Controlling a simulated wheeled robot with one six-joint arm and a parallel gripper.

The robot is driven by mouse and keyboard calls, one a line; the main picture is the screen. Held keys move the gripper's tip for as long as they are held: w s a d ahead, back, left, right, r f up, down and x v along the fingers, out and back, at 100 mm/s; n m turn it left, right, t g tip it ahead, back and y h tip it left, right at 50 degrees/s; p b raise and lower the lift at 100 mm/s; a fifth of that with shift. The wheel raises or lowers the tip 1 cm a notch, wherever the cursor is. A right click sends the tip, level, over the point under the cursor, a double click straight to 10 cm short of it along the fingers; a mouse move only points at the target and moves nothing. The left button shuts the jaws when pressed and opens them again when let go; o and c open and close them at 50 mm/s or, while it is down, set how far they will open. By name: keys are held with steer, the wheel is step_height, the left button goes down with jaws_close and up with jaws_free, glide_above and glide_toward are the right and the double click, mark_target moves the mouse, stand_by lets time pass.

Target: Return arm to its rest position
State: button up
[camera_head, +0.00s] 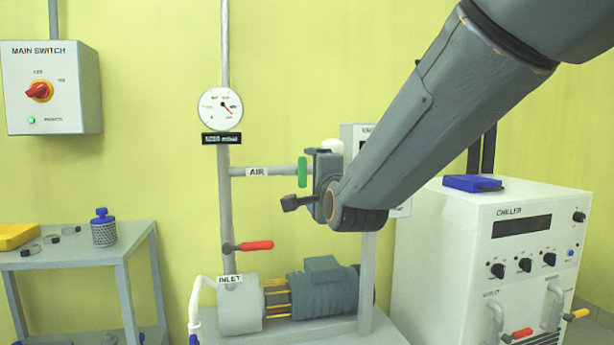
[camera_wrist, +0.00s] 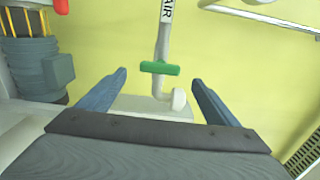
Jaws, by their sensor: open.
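My arm reaches in from the upper right in the head view, and its wrist end is in front of the pump stand. My gripper (camera_wrist: 157,84) shows in the wrist view with its two fingers spread wide and nothing between them. In the head view my gripper (camera_head: 296,199) points left, close to the green handle (camera_head: 303,172) on the AIR pipe. The green handle also shows in the wrist view (camera_wrist: 159,68), beyond and between the fingertips. I cannot tell whether a fingertip touches it.
The white chiller (camera_head: 478,250) stands at right, below my arm. A pump motor (camera_head: 323,288) sits at lower centre, with a red lever (camera_head: 256,245) above it. A grey side table (camera_head: 75,252) is at left. The main switch box (camera_head: 50,88) and a gauge (camera_head: 220,109) are higher up.

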steer(key=shift+v, duration=0.95)
steer(key=s+d+f+n+g+h, duration=0.2)
steer(key=s+d+f+n+g, duration=0.35)
steer(key=s+f, duration=0.7)
steer(key=s+d+f+n+g+h, duration=0.1)
steer(key=s+d+f+n+g, duration=0.2)
steer(key=s+f+n+g, duration=0.8)
steer(key=s+d+f+n+g+h, duration=0.1)
steer(key=s+d+f+n, duration=0.15)
steer(key=s, duration=0.95)
steer(key=d+r+m+h+p, duration=0.1)
steer(key=d+r+m+p, duration=0.3)
steer(key=d+r+p, duration=0.5)
steer(key=shift+w+d+r+p, duration=0.2)
steer(key=shift+w+r+p, duration=0.3)
steer(key=shift+p, duration=4.2)
